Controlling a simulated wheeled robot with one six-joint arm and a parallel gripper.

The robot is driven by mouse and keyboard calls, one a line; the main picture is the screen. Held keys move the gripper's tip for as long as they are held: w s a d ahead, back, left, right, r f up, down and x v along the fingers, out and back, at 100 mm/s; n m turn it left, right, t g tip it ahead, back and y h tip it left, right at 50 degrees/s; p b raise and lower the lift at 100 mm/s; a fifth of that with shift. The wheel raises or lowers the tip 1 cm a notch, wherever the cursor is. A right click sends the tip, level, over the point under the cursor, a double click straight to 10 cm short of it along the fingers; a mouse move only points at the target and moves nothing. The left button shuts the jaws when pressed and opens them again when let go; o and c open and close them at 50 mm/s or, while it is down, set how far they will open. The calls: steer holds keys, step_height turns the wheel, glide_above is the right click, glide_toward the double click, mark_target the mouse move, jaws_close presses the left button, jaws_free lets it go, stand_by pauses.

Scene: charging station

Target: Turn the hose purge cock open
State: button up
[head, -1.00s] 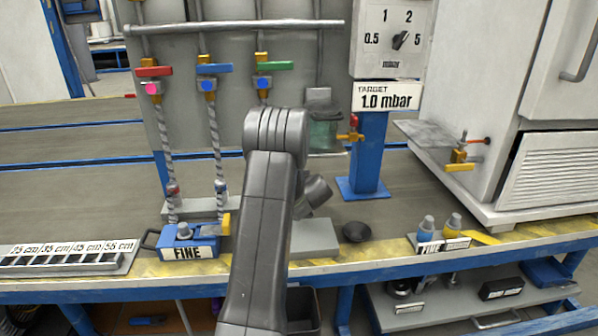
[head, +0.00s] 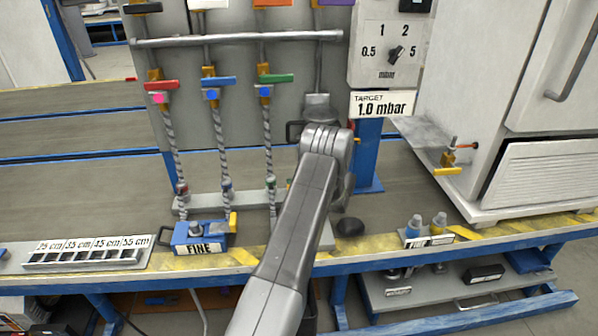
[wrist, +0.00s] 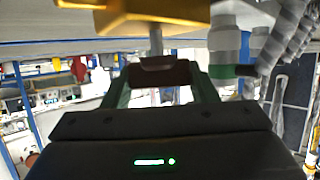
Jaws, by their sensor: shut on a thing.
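In the wrist view, the fingers of my gripper (wrist: 163,82) close on a dark red-brown piece (wrist: 165,73), which looks like the handle of the hose purge cock. A blurred brass-yellow part (wrist: 135,12) lies just above it at the top, joined by a short pale stem. A grey, white and green banded fitting (wrist: 228,52) with a spiral hose (wrist: 288,35) stands close on the right. In the head view, my arm covers the gripper and the cock, so the cock's angle cannot be told there.
Three spiral hoses hang under red (head: 152,84), blue (head: 205,82) and green (head: 277,78) valve handles. A gauge box (head: 385,42) on a blue post and a white cabinet (head: 545,120) stand to the right. A blue FINE box (head: 200,236) sits at the bench front.

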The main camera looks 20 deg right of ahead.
steer(key=shift+d+f+n+g+y, duration=0.1)
steer(key=shift+n+g+y, duration=0.5)
steer(key=shift+n+y, duration=0.3)
steer(key=n+g+y+b, duration=0.2)
steer(key=shift+f+n, duration=0.2)
steer(key=shift+n, duration=0.1)
steer(key=n+g+y+b, duration=0.2)
steer(key=b, duration=0.2)
steer(key=shift+r+n+g+b, duration=0.1)
steer(key=shift+n+g+b, duration=0.25)
steer(key=shift+n+g, duration=0.05)
steer(key=shift+r+n+g+y+b, duration=0.25)
steer(key=shift+n+g+y+b, duration=0.25)
steer(key=shift+b, duration=0.45)
steer(key=o, duration=1)
steer(key=shift+r+m+t+h+p, duration=0.35)
steer(key=shift+m+t+p, duration=0.3)
steer(key=shift+p, duration=0.95)
